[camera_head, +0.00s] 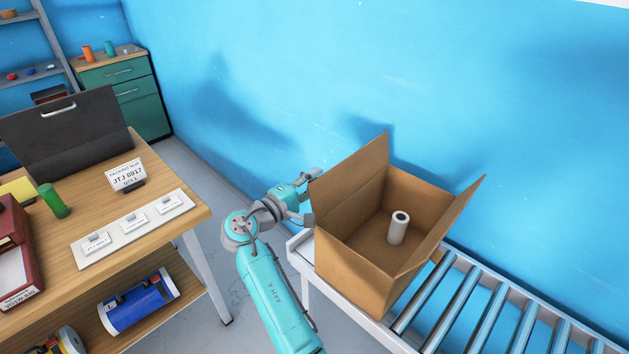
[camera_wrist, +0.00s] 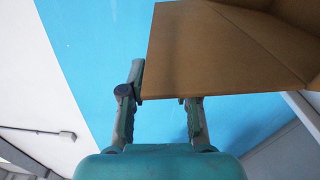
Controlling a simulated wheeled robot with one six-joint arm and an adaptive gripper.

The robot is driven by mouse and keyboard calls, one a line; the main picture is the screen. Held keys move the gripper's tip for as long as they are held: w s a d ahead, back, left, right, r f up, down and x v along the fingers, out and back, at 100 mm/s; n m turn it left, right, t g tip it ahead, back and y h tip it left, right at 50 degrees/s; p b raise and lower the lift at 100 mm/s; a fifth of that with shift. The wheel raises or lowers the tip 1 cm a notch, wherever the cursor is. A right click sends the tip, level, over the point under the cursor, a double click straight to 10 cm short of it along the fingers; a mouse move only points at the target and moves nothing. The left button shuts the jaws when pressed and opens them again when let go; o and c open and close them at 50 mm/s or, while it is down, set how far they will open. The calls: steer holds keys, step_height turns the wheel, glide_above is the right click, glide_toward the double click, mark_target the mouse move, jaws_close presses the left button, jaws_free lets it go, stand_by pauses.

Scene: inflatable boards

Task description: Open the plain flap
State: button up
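An open brown cardboard box (camera_head: 350,257) stands on the end of a roller conveyor. One bare flap (camera_head: 352,178) rises along its left side, and another bare flap (camera_head: 442,226) leans outward on its right. I see no marking on either. My gripper (camera_head: 311,197) is just left of the left flap, fingers apart. In the wrist view, my open gripper (camera_wrist: 163,92) is at the edge of a brown flap (camera_wrist: 195,55). One finger is beside the flap's corner; the other's tip is hidden behind the cardboard. I cannot tell whether they touch. A white roll (camera_head: 398,228) stands inside the box.
The roller conveyor (camera_head: 462,300) runs to the lower right. A blue wall (camera_head: 300,90) is close behind the box. A wooden table (camera_head: 150,220) with a packing slip sign (camera_head: 126,175) stands left, with floor between it and the conveyor.

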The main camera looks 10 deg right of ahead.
steer(key=v, duration=1.1)
steer(key=shift+s+a, duration=0.2)
steer(key=shift+s, duration=0.05)
steer(key=shift+c, duration=0.2)
